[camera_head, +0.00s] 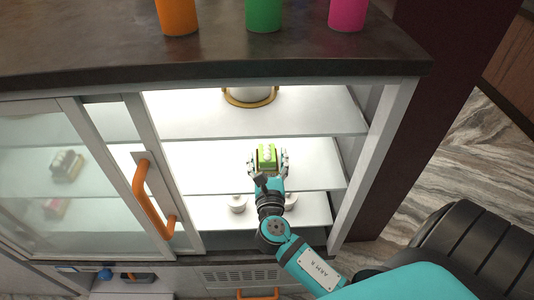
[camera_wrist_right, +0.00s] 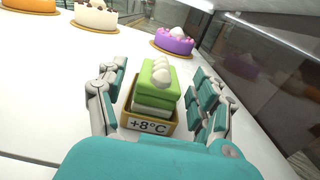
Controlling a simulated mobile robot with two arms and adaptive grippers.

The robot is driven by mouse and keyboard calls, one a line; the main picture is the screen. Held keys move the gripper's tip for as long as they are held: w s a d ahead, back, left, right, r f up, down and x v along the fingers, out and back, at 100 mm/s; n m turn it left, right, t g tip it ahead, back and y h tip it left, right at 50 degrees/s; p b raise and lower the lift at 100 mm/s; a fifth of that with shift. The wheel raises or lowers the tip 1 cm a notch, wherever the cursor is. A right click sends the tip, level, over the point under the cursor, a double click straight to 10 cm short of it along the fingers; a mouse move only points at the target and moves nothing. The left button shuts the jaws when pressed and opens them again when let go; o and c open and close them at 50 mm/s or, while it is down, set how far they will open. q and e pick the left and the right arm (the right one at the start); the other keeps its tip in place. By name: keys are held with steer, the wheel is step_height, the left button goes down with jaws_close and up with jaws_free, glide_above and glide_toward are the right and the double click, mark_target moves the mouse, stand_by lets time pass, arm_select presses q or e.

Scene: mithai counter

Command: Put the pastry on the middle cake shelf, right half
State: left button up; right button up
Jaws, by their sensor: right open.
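The pastry (camera_head: 266,154) is a green and white layered block with white cream blobs on top. In the right wrist view the pastry (camera_wrist_right: 155,85) sits in a small gold holder (camera_wrist_right: 130,122) with a "+8°C" label. My right gripper (camera_head: 267,163) is open at the middle cake shelf (camera_head: 205,173), right of the cabinet's centre. In the right wrist view the fingers of the gripper (camera_wrist_right: 158,100) stand on both sides of the pastry, with a gap at each side. The holder appears to rest on the white shelf. My left gripper is not in view.
An upper shelf (camera_head: 190,115) with a white cake (camera_head: 250,93) lies above my right arm. A sliding glass door with an orange handle (camera_head: 150,200) closes the left side. Orange, white and purple cakes (camera_wrist_right: 175,42) stand farther back. White round items (camera_head: 237,203) are below.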

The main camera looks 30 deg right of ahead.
steer(key=v, duration=1)
steer(key=s+a+f+m+g+y, duration=0.1)
steer(key=s+f+m+g+y, duration=0.15)
steer(key=f, duration=0.95)
steer(key=s+a+f+m+g+y, duration=0.2)
steer(key=s+f+m+g, duration=0.15)
steer(key=f, duration=0.85)
steer(key=s+a+f+m+g+y, duration=0.1)
steer(key=s+f+m+g+y, duration=0.15)
steer(key=f, duration=0.95)
steer(key=s+d+f+m+g+y, duration=0.1)
steer(key=s+f+m+g, duration=0.2)
steer(key=s+f+m, duration=0.5)
steer(key=s+d+f+m+g+y, duration=0.1)
steer(key=s+f+m+g, duration=0.2)
steer(key=s+f+m, duration=0.6)
steer(key=s+m, duration=0.2)
steer(key=s, duration=0.5)
steer(key=shift+s+f, duration=0.1)
